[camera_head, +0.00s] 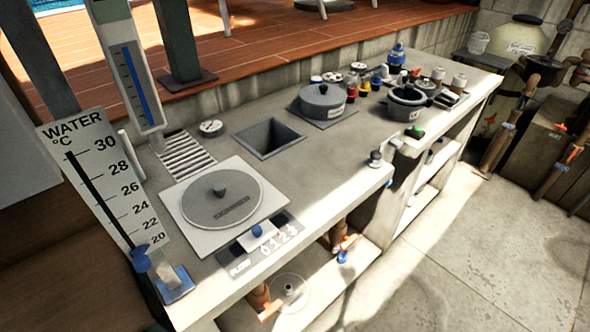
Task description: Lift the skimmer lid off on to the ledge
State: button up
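A large round grey lid (215,190) with a small dark knob at its middle lies flat on a pale square plate (182,212) at the near left of the long grey counter. A smaller grey lidded pot (323,101) with a knob and a label stands farther back on a dark square base. Which surface is the ledge I cannot tell for sure; bare grey counter top (325,165) lies right of the round lid. My gripper is not in view.
A square opening (268,138) sits in the counter behind the lid, with a slatted grate (184,157) and round gauge (211,127) nearby. A sliding-scale panel (262,240) lies in front. A tall water-temperature board (105,185) stands left. Bottles and caps crowd the far end.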

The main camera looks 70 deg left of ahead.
aim_at(221, 199)
jog(key=i, duration=1.4)
jog(key=u, duration=3.95)
jog(key=i, duration=1.05)
jog(key=z, duration=0.3)
